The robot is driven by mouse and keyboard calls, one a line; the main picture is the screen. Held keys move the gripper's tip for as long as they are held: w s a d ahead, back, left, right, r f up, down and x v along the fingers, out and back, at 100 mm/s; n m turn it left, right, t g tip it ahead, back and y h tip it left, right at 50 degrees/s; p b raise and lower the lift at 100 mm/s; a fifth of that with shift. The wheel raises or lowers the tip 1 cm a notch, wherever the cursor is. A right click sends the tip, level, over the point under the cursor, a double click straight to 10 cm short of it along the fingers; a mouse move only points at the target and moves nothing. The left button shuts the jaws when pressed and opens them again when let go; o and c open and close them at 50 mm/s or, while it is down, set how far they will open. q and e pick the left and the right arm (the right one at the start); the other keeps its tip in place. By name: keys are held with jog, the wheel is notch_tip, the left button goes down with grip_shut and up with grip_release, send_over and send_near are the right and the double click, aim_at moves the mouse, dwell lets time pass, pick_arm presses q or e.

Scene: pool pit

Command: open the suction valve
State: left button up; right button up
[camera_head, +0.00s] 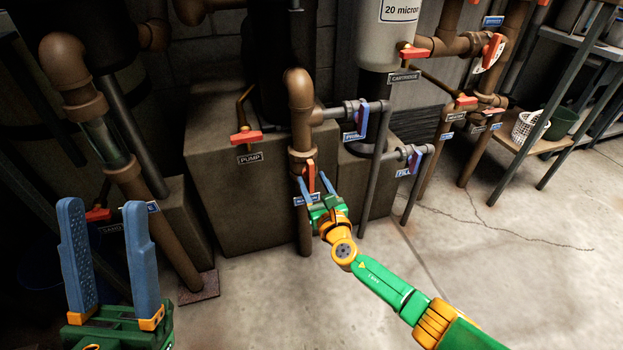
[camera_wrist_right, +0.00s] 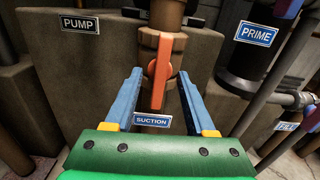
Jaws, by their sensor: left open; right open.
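The suction valve's red-orange lever handle (camera_wrist_right: 160,72) stands upright along a brown vertical pipe, above a blue "SUCTION" plate (camera_wrist_right: 152,120) in the right wrist view. In the head view the handle (camera_head: 310,176) is partly behind my right gripper (camera_head: 318,186). My right gripper (camera_wrist_right: 158,95) is open, with its blue fingers on either side of the handle's lower part; I cannot tell whether they touch it. My left gripper (camera_head: 108,260) is open and empty at the lower left, away from the valve.
A valve with a "PUMP" plate (camera_head: 250,158) is left of the suction pipe. The "PRIME" valve's handle (camera_head: 363,118) and the "FILL" valve's handle (camera_head: 414,163) are to the right. A shelf (camera_head: 540,145) with a white basket (camera_head: 525,127) stands at right. The floor at lower right is clear.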

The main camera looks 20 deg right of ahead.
jog(key=s+p, duration=0.3)
jog(key=s, duration=0.4)
jog(key=shift+d, duration=0.1)
